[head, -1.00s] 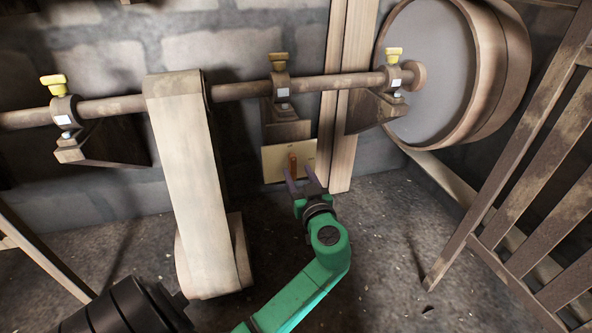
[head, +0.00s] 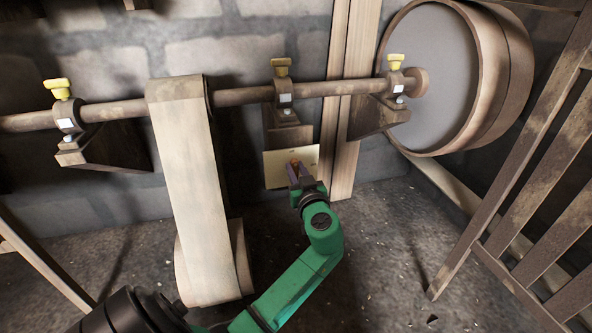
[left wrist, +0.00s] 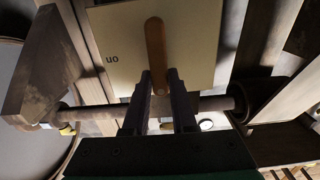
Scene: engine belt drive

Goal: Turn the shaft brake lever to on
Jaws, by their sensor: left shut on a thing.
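The shaft brake lever (left wrist: 155,45) is a small orange-brown wooden handle on a cream plate (left wrist: 120,55). In the left wrist view it runs nearly straight up and down, and the upside-down word "on" stands on the plate to its left. In the head view the plate (head: 274,170) sits on the wall below the middle shaft bearing, and the lever (head: 295,163) is partly hidden by my fingers. My left gripper (head: 301,178) is shut on the lever; in the left wrist view its fingers (left wrist: 159,82) are on either side of it. My right gripper is not in view.
A horizontal shaft (head: 345,88) with yellow-topped bearings runs above the plate. A wide pale belt (head: 190,180) hangs from it on the left. A large wooden pulley (head: 490,75) stands at the right, beside a slatted wooden frame (head: 510,150). Bare floor lies below the plate.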

